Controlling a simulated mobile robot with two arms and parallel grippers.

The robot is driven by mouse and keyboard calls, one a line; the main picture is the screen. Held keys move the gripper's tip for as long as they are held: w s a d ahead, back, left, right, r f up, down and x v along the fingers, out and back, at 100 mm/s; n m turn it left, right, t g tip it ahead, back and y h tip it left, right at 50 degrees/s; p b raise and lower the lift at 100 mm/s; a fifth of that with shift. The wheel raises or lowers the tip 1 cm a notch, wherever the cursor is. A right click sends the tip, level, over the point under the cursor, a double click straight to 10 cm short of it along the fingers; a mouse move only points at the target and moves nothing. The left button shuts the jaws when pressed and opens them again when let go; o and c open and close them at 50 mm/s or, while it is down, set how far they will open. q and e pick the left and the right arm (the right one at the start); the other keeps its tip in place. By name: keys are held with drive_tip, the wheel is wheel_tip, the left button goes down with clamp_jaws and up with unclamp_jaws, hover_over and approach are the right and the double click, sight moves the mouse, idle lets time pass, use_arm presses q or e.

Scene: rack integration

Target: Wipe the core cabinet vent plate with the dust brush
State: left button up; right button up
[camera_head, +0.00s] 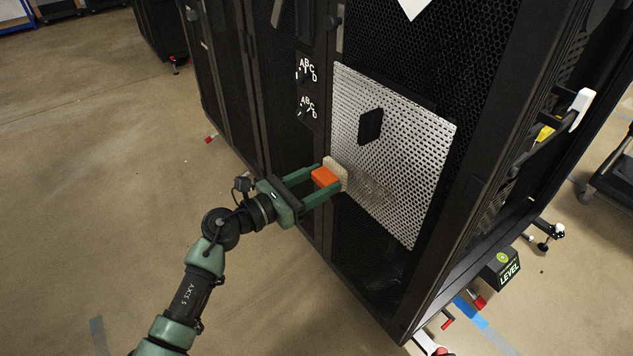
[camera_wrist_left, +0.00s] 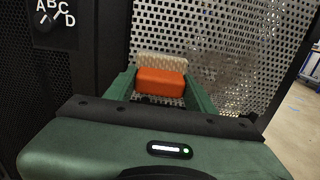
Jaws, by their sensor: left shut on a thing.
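The vent plate (camera_head: 400,150) is a silver perforated panel on the black core cabinet's front; it also fills much of the left wrist view (camera_wrist_left: 205,30). A greyish dusty patch (camera_wrist_left: 235,88) shows on it. My left gripper (camera_head: 328,178) is shut on the orange block handle (camera_head: 324,177) of the dust brush, which also shows in the left wrist view (camera_wrist_left: 160,82). The brush's beige bristles (camera_head: 339,170) face the plate at its lower left edge. They look at or very near its surface; contact is hard to tell. My right gripper is not in view.
A black rectangular pad (camera_head: 370,126) sits on the plate. Two dials marked A to D (camera_head: 305,72) are left of it. A black box labelled LEVEL (camera_head: 503,270) stands near the cabinet's lower right.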

use_arm(q)
drive_tip(key=shift+x, duration=0.9)
idle(0.3)
